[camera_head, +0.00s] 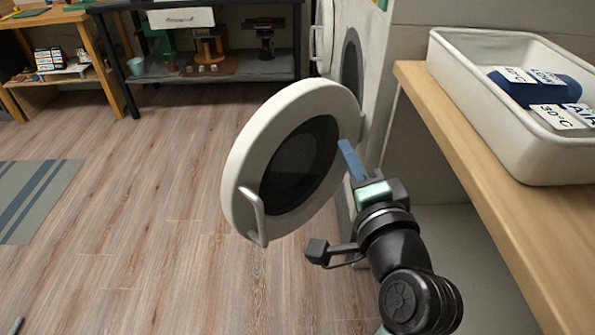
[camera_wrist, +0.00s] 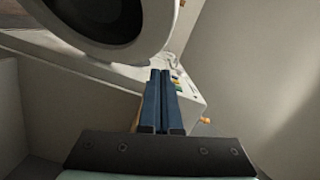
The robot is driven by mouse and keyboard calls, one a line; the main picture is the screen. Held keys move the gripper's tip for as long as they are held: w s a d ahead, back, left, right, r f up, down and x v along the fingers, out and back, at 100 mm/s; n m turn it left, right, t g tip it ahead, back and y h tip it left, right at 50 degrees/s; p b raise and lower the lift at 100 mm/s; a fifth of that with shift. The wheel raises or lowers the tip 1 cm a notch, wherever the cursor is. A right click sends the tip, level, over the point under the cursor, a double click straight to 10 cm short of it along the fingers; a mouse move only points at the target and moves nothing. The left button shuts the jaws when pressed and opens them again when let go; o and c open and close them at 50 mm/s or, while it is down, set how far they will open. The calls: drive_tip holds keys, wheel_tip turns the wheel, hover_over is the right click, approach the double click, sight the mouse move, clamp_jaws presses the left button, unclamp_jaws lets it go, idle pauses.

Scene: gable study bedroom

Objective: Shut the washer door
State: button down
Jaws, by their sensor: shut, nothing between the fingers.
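The washer door (camera_head: 255,170) is a round white ring with a dark glass centre and a white handle at its lower left. It stands open, swung out from the white washer (camera_head: 362,30) behind it. My gripper (camera_head: 346,150) has blue fingers and is shut and empty. In the head view it is at the right side of the door; I cannot tell whether it touches. In the wrist view the fingers (camera_wrist: 160,80) point up toward the washer's front, just below the door's rim (camera_wrist: 160,25). Much of the washer's opening is hidden by the door.
A wooden counter (camera_head: 480,200) on the right holds a white bin (camera_head: 470,95) with dark blue cloth and labels. A dark shelf unit (camera_head: 210,75) stands at the back, with a wooden desk (camera_head: 85,45) at the left.

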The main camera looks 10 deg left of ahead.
drive_tip(key=s+a+f+m+g+y+p, duration=0.1)
drive_tip(key=s+f+m+g+y+p, duration=0.25)
drive_tip(key=f+m, duration=0.5)
drive_tip(key=m+y+p, duration=0.2)
drive_tip(key=m+y, duration=0.1)
drive_tip(key=m, duration=0.5)
approach(262, 216)
drive_tip(key=shift+h, duration=0.25)
drive_tip(key=b+x, duration=0.3)
drive_tip(key=x, duration=0.4)
drive_tip(key=shift+s+r, duration=0.1)
drive_tip(key=shift+r, duration=0.1)
